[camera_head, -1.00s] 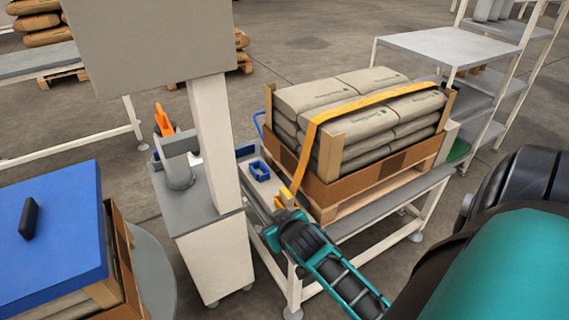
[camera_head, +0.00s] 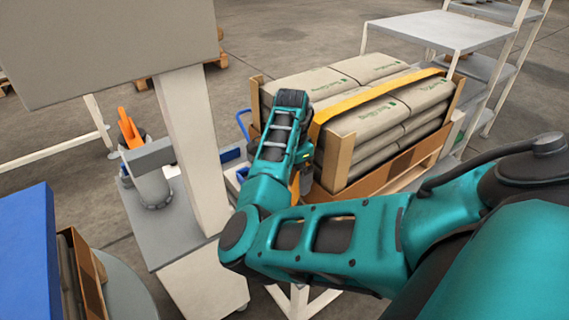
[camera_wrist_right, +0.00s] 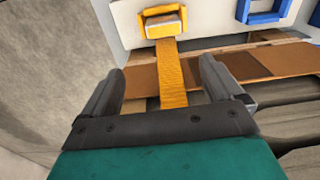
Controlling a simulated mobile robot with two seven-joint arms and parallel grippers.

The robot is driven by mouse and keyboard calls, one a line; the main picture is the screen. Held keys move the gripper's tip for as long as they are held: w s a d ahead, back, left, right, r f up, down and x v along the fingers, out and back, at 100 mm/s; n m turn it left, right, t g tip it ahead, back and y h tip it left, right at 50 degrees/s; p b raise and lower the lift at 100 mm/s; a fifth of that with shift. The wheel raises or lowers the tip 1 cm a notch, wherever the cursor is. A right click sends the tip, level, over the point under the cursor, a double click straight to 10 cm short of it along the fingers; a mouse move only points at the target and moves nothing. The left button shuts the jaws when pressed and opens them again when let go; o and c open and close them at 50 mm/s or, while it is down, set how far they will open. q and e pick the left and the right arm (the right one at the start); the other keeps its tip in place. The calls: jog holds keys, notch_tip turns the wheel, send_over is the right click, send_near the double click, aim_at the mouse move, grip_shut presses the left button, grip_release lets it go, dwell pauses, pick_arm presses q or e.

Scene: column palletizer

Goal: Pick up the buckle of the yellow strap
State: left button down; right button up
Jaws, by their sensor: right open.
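The yellow buckle (camera_wrist_right: 163,33) lies on a pale surface at the top of the right wrist view, with the yellow strap (camera_wrist_right: 172,75) running from it down past the cardboard. My right gripper (camera_wrist_right: 160,75) is open and empty. Its two fingers point toward the buckle, on either side of the strap in that view, with the buckle beyond the tips. In the head view the strap (camera_head: 372,97) crosses over the stacked sacks, and my right forearm and wrist hide the buckle area and the fingers. My left gripper is not in view.
A blue buckle (camera_wrist_right: 262,18) lies right of the yellow one. The sacks (camera_head: 385,120) stand in a cardboard tray (camera_head: 400,180) with wooden corner posts (camera_head: 337,160). A white column (camera_head: 190,140) and grey cabinet stand left of my arm. A shelf table (camera_head: 440,32) is behind.

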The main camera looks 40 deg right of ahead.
jog(key=f+b, duration=0.1)
jog(key=f, duration=0.4)
jog(key=f+b, duration=0.1)
jog(key=f, duration=0.1)
jog(key=shift+w+a+f+b, duration=0.3)
jog(key=shift+a, duration=0.1)
jog(key=f, duration=0.1)
jog(key=f+b, duration=0.2)
jog(key=f, duration=0.1)
jog(key=shift+w+a+f, duration=0.1)
jog(key=shift+w+a, duration=0.05)
jog(key=shift+w, duration=0.15)
jog(key=shift+f, duration=0.45)
jog(key=shift+c, duration=0.8)
jog(key=c, duration=0.9)
